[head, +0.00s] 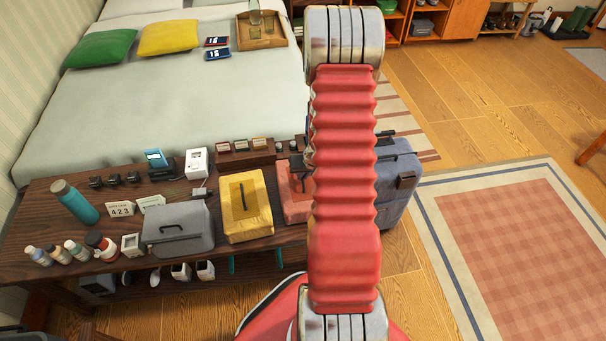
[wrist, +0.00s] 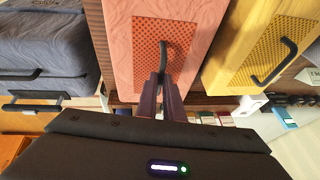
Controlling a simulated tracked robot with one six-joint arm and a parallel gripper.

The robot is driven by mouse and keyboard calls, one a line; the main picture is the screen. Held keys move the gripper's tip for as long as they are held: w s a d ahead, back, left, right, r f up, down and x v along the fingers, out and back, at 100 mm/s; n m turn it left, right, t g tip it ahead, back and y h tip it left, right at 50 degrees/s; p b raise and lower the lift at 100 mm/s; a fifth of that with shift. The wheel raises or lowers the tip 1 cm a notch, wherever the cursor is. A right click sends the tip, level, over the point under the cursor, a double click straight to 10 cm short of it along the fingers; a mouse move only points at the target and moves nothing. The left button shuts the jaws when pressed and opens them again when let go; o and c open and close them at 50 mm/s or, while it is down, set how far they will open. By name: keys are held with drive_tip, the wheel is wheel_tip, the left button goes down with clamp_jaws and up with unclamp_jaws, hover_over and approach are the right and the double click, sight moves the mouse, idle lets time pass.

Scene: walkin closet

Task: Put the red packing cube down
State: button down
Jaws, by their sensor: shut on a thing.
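The red packing cube (head: 293,208) is at the right end of the dark wooden bench (head: 200,262), just right of the yellow packing cube (head: 247,212). My own red arm hides its right part. In the wrist view the red packing cube (wrist: 140,70) shows a dotted mesh panel and a dark loop handle. My gripper (wrist: 166,82) has its fingers together on that handle. In the head view my gripper is mostly hidden behind my arm. I cannot tell whether the cube's underside touches the bench.
A grey packing cube (head: 178,230) sits left of the yellow one. A blue-grey suitcase (head: 398,180) stands close on the right. Small boxes, bottles and a teal flask (head: 75,202) crowd the bench's left. The bed (head: 170,100) is behind; open floor and a rug (head: 530,250) lie right.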

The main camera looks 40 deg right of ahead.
drive_tip(key=c, duration=2.4)
unclamp_jaws()
drive_tip(key=shift+f, duration=0.1)
drive_tip(key=o, duration=0.5)
drive_tip(key=v, duration=1.2)
